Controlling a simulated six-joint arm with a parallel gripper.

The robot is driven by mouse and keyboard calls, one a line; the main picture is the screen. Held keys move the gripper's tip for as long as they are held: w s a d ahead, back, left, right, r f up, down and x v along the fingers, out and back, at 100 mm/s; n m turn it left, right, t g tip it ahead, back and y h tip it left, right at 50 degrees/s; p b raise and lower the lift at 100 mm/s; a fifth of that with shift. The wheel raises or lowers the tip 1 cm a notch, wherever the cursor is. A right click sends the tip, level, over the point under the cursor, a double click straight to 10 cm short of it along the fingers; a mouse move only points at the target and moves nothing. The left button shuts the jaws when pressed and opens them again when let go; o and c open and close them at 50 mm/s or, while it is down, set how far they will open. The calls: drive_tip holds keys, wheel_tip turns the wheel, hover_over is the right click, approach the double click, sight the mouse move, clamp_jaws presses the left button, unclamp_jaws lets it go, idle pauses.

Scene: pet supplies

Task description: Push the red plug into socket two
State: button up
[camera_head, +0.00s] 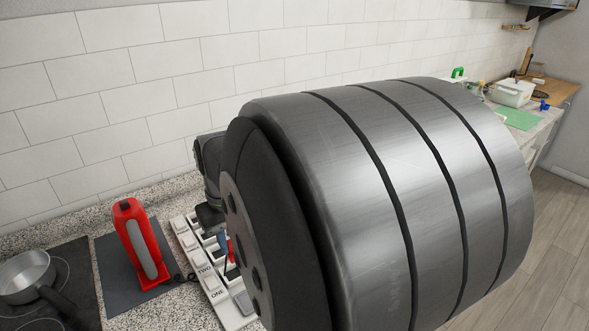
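A white socket strip (187,247) lies on the speckled counter, with the labels TWO and ONE readable on it. A small red piece (231,250), which looks like the red plug, shows at the strip beside the TWO label. It is mostly hidden, and I cannot tell whether it is in a socket or above it. A small blue piece (222,241) is next to it. The dark end of my arm, with my gripper (211,217), is over the strip, just above these pieces. Its fingers are not clear, so I cannot tell whether they are open or shut.
My arm's large metal body blocks the middle and right. A red appliance (133,236) with a grey stripe stands on a dark mat (112,266), left of the strip. A pan (27,275) sits on the black hob (77,262). A tiled wall (130,95) stands behind.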

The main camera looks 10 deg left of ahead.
drive_tip(key=w+a+f, duration=0.1)
drive_tip(key=w+a, duration=0.6)
drive_tip(key=a, duration=0.1)
drive_tip(key=shift+w+f, duration=0.35)
drive_tip(key=shift+f, duration=0.1)
drive_tip(key=shift+f, duration=2.8)
drive_tip(key=shift+f, duration=1.4)
drive_tip(key=o, duration=1)
drive_tip(key=shift+o, duration=0.2)
drive_tip(key=shift+r, duration=0.1)
